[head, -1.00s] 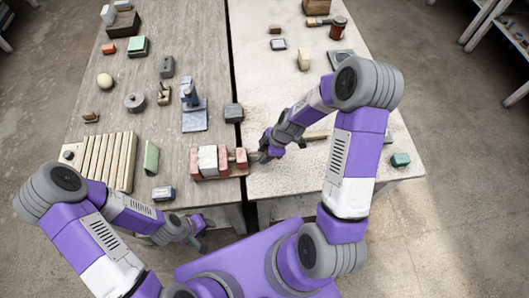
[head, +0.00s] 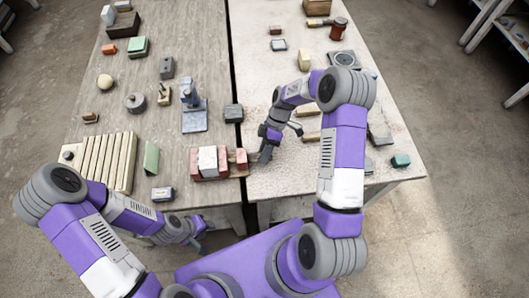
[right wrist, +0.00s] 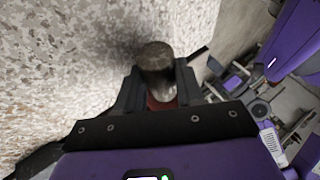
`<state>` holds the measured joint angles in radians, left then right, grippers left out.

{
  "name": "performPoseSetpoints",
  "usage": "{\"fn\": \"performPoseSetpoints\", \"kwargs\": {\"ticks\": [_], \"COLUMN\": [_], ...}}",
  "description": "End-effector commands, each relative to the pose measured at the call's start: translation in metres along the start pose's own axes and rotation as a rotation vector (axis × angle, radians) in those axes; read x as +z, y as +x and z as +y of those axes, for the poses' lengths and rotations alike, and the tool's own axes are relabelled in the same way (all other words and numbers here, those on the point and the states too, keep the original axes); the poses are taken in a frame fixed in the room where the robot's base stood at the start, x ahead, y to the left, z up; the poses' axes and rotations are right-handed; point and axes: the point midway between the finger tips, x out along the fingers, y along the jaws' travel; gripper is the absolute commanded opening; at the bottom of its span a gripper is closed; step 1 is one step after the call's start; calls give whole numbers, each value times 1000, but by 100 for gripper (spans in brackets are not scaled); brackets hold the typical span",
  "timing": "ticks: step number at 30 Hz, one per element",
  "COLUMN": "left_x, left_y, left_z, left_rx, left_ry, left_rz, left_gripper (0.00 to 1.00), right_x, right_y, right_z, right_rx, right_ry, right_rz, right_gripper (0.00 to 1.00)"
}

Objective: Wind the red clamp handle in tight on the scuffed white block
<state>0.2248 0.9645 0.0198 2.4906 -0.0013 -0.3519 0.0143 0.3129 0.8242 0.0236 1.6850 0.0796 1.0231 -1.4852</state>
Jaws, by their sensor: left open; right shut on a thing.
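The scuffed white block (head: 208,160) sits between two red jaws of the clamp (head: 223,160) near the front edge of the left, wooden table. The clamp's red handle (head: 241,158) sticks out to the right, towards the gap between the tables. My right gripper (head: 261,156) is at the handle's right end, shut on it. In the right wrist view a worn, grey-brown rounded end with red below it (right wrist: 160,75) shows between the fingers. Whether the jaw presses on the block is too small to tell. My left gripper (head: 200,246) is open and empty, low before the table edge.
A ribbed cream board (head: 105,160), a green wedge (head: 151,158) and a small blue-grey box (head: 163,194) lie left of the clamp. A blue stand (head: 194,118) and a dark block (head: 233,113) are behind it.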

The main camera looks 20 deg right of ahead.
Motion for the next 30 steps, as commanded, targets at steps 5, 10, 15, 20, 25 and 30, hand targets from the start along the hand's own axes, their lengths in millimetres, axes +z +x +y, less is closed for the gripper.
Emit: {"fn": "performPoseSetpoints", "kwargs": {"ticks": [5,10,15,20,25,30], "left_x": [0,0,0,0,0,0], "left_y": [1,1,1,1,1,1], "left_z": [0,0,0,0,0,0], "left_rx": [0,0,0,0,0,0], "left_ry": [0,0,0,0,0,0], "left_rz": [0,0,0,0,0,0], "left_gripper": [43,43,43,43,43,43], "right_x": [0,0,0,0,0,0], "right_y": [0,-1,-1,0,0,-4], "right_z": [1,1,1,1,0,1], "right_rx": [-17,-19,-18,-19,-19,-18], "right_ry": [8,9,8,8,8,8], "right_rz": [2,2,2,2,1,2], "right_gripper": [7,7,7,62,62,62]}}
